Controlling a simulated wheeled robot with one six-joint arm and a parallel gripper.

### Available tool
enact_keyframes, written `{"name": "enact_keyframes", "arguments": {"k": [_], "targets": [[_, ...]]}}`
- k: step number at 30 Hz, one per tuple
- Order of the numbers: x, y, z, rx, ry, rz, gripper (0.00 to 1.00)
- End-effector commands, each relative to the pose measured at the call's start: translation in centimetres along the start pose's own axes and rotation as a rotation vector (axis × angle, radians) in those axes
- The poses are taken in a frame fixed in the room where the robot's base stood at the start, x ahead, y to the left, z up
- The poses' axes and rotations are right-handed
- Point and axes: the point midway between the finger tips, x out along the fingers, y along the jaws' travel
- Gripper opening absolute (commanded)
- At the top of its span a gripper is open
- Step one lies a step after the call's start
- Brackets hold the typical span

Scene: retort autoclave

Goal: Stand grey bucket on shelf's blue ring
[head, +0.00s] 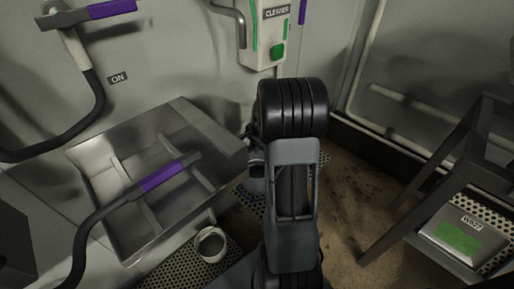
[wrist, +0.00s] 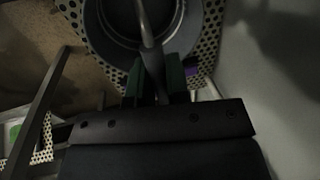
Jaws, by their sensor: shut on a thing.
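In the wrist view my gripper (wrist: 156,78), with green pads, is closed on the thin grey handle of the grey bucket (wrist: 182,25). The bucket's round rim is cut off by the top of the view, and its inside is dark. A perforated plate (wrist: 211,20) shows around and beneath it; I cannot tell whether the bucket touches it. In the head view my arm hides the gripper and most of whatever it holds. I cannot make out a blue ring in either view.
In the head view a pale round container (head: 210,243) stands on a perforated plate at lower left. A grey tray with dividers (head: 222,140) and purple-gripped handles (head: 165,176) are at left. A dark frame stand (head: 425,175) and a green-labelled box (head: 458,238) are at right.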

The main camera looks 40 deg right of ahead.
Motion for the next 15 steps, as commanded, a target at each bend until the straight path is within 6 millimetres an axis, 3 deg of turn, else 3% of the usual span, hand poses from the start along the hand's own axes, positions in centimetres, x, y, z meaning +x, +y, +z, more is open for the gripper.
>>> {"name": "enact_keyframes", "arguments": {"k": [12,13,15], "targets": [[0.6,0.1,-0.02,0.0,0.001,-0.001,0.0],[0.5,0.09,-0.01,0.0,0.0,-0.001,0.19],[0.47,0.09,-0.01,0.0,0.0,-0.001,0.26]]}}
